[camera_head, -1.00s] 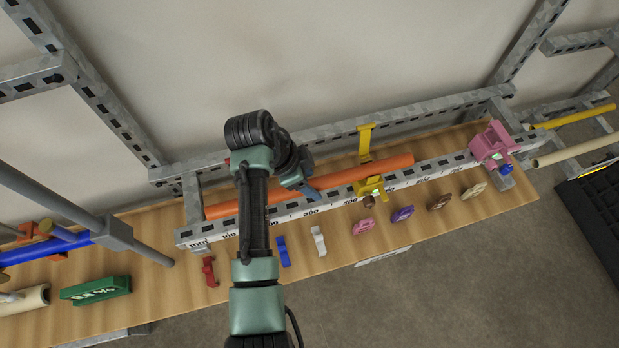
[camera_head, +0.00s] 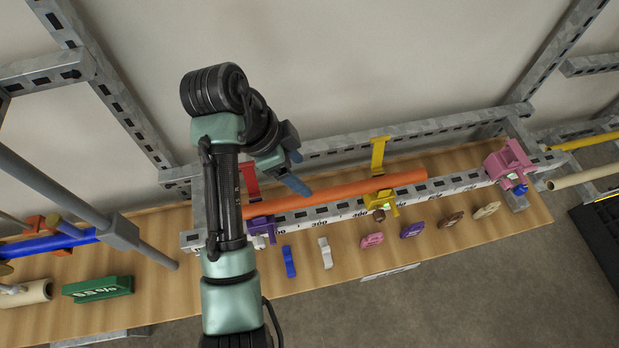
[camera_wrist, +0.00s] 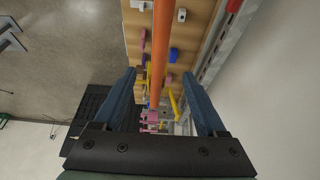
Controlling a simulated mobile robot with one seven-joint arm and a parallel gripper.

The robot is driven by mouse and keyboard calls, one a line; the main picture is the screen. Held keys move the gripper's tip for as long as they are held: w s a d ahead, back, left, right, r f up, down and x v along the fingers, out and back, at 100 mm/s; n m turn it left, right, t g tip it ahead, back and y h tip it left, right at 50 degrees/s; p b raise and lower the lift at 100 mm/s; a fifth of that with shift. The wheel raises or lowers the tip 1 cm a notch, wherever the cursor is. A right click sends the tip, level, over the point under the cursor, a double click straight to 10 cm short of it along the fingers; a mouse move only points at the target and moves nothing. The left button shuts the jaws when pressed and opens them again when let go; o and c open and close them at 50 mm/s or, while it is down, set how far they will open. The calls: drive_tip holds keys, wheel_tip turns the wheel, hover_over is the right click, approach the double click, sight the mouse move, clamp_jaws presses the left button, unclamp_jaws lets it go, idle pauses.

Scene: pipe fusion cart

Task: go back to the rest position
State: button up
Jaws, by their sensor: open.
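My gripper (camera_head: 299,171) is raised, with its two blue fingers spread and nothing between them. In the wrist view my gripper (camera_wrist: 154,76) shows its fingers wide apart, with the orange pipe (camera_wrist: 159,40) running beyond them. In the head view the orange pipe (camera_head: 340,188) lies along the slotted metal rail. A yellow clamp (camera_head: 380,199) with its strap up (camera_head: 378,156) sits at the pipe's right part. A purple clamp (camera_head: 262,228) and a raised red strap (camera_head: 250,181) stand at its left part. My arm hides the pipe's left end.
Blue (camera_head: 289,261), white (camera_head: 325,253), pink (camera_head: 372,240) and several other small clips lie along the bench front. A pink clamp (camera_head: 507,163) stands at the rail's right end. A green block (camera_head: 97,288) and grey bars (camera_head: 120,232) are at left. A metal frame (camera_head: 110,100) stands behind.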

drive_tip(key=shift+p+v, duration=0.4)
drive_tip(key=shift+v, duration=0.6)
drive_tip(key=w+d+r+n+t+y+b, duration=0.1)
drive_tip(key=w+d+r+n+t, duration=0.25)
drive_tip(key=w+r+t, duration=0.6)
wheel_tip(320, 180, up, 16)
drive_tip(key=w+d+n+t+y+b, duration=0.1)
drive_tip(key=w+d+n+t, duration=0.1)
drive_tip(key=n+t, duration=0.15)
drive_tip(key=s+r+n+t+y, duration=0.1)
drive_tip(key=s+r+n+t, duration=0.2)
drive_tip(key=r, duration=0.9)
drive_tip(key=s+r+n+t+y+b, duration=0.1)
drive_tip(key=s+r+n+t, duration=0.3)
drive_tip(key=s+r+t, duration=0.6)
drive_tip(key=s+r, duration=0.3)
drive_tip(key=s, duration=0.1)
